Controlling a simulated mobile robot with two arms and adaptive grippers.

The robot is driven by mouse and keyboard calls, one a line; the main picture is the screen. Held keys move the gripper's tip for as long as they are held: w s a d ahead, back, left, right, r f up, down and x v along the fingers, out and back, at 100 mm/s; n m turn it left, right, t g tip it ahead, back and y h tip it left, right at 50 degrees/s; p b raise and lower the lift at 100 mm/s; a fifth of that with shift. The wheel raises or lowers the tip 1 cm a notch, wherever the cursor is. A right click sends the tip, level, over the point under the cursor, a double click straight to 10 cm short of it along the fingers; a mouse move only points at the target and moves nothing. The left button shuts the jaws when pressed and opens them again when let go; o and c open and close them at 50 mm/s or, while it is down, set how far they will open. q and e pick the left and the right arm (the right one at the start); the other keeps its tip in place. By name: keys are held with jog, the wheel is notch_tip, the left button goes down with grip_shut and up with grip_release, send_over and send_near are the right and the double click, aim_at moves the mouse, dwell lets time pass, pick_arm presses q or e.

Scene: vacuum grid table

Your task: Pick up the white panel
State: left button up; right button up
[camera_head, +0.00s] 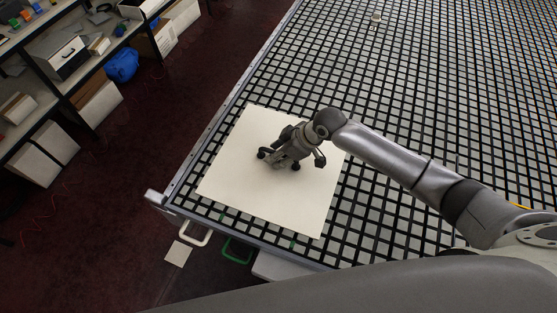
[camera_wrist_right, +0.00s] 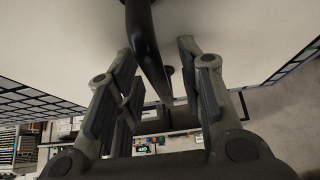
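The white panel (camera_head: 235,188) lies flat near the corner of the grid table. My right gripper (camera_head: 280,162) is over its middle, pointing down, close to the surface. In the right wrist view the pale panel (camera_wrist_right: 240,30) fills the top. There the right gripper (camera_wrist_right: 157,48) has its two fingers spread apart. A dark curved bar, like a handle (camera_wrist_right: 146,40), shows between the fingers; I cannot tell whether it touches them. The gripper hides the panel's centre in the head view. My left gripper is not in view.
The black grid table (camera_head: 420,90) stretches clear to the back and right, with a small pale object (camera_head: 376,17) far off. The table's metal edge (camera_head: 235,105) runs along the left. Shelves with boxes (camera_head: 60,50) stand at the upper left beyond a dark red floor.

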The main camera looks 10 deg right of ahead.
grip_shut()
jog(key=shift+w+a+r, duration=0.1)
jog(key=shift+w+r, duration=0.05)
dwell(0.4)
